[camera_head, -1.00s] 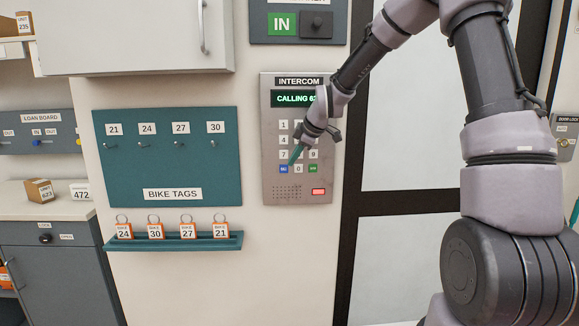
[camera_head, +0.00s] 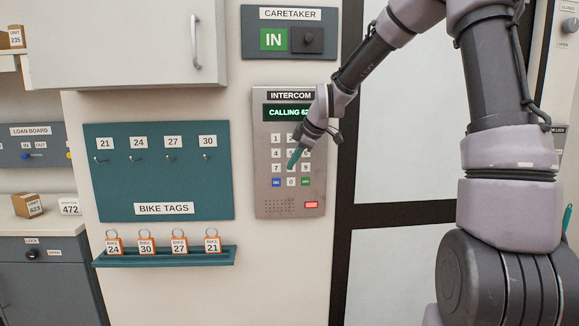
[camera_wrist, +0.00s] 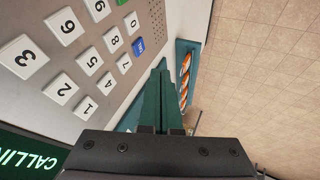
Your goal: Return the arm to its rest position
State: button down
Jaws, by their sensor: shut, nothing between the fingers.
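My arm reaches across from the right in the head view, with my gripper (camera_head: 294,158) in front of the intercom keypad. Its teal fingers are shut together with nothing between them, and they also show in the wrist view (camera_wrist: 162,100). The intercom (camera_head: 264,150) is a grey wall panel with white number keys, a blue key, a green key and a red lit spot. Its display (camera_head: 283,113) reads "CALLING 62", with the end hidden by my gripper. Some keys on the right are partly covered. I cannot tell whether the fingertips touch the panel.
A teal bike tag board (camera_head: 115,190) with hooks hangs left of the intercom. Below it a shelf (camera_head: 165,259) holds several orange tags. A white cabinet (camera_head: 120,45) juts out above. The caretaker panel (camera_head: 257,48) is above the intercom, and a dark-framed door (camera_head: 400,160) stands behind my arm.

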jog(key=s+d+r+m+h, duration=0.1)
jog(key=s+d+r+m, duration=0.2)
jog(key=s, duration=0.7)
jog(key=s+d+r+m+t, duration=0.1)
jog(key=s+d+r+m, duration=0.3)
jog(key=s+d+m, duration=0.3)
jog(key=s+d+r+m+h, duration=0.1)
jog(key=s+d+r+m, duration=0.3)
jog(key=s+m, duration=0.6)
jog(key=shift+s+d+r+m+t+h, duration=0.15)
jog(key=shift+s+d+m+t+h, duration=0.2)
jog(key=shift+s+d, duration=1.3)
jog(key=shift+s+a, duration=0.5)
jog(key=shift+a, duration=0.1)
